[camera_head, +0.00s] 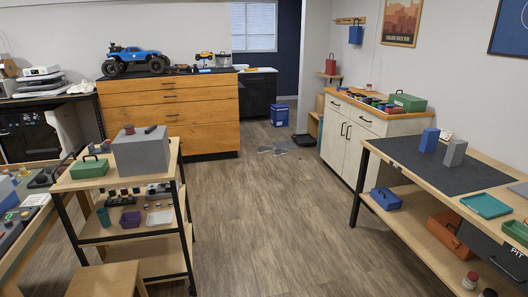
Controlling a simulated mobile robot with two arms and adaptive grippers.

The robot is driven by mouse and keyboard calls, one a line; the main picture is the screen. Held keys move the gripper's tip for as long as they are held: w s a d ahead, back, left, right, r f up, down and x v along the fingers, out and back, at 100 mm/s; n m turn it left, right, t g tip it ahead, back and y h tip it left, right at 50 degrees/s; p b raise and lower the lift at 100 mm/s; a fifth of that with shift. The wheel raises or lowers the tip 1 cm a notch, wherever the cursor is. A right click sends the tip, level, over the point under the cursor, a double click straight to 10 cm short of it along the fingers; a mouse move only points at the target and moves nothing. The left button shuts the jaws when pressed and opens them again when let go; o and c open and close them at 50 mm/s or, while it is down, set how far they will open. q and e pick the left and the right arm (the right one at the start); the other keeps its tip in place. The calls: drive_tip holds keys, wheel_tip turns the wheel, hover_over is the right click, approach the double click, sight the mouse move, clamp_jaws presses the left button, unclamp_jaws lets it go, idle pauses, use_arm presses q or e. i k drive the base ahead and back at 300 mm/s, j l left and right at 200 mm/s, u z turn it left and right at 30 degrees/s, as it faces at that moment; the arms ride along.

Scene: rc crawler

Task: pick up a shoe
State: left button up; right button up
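Low grey-blue items that look like a pair of shoes (281,151) lie on the wood floor in the middle distance. They lie in front of a blue box and close to each other. They are small in view, so their exact shape and which way they point are hard to tell. Neither of my grippers shows in the head view.
A blue box (279,115) stands behind the floor items. A wooden drawer cabinet (170,112) and a shelf cart (127,236) stand left. A white cabinet (348,137) and a workbench (424,166) stand right. The floor (262,220) between them is clear.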

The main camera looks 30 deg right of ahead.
sight(262, 150)
drive_tip(key=i+l+z, duration=0.4)
drive_tip(key=i, duration=0.15)
drive_tip(key=i+l+z, duration=0.2)
drive_tip(key=i+z, duration=0.2)
drive_tip(key=i, duration=0.15)
drive_tip(key=i+z, duration=0.4)
drive_tip(key=i, duration=0.2)
drive_tip(key=i+u, duration=0.15)
drive_tip(key=i, duration=0.4)
drive_tip(key=i+u, duration=0.15)
drive_tip(key=i, duration=0.4)
drive_tip(key=i+l+u, duration=0.15)
drive_tip(key=i, duration=0.4)
drive_tip(key=i+l+u, duration=0.15)
drive_tip(key=i, duration=0.45)
drive_tip(key=i+u, duration=0.1)
drive_tip(key=i, duration=1.1)
drive_tip(key=i+u, duration=0.15)
drive_tip(key=i, duration=1.1)
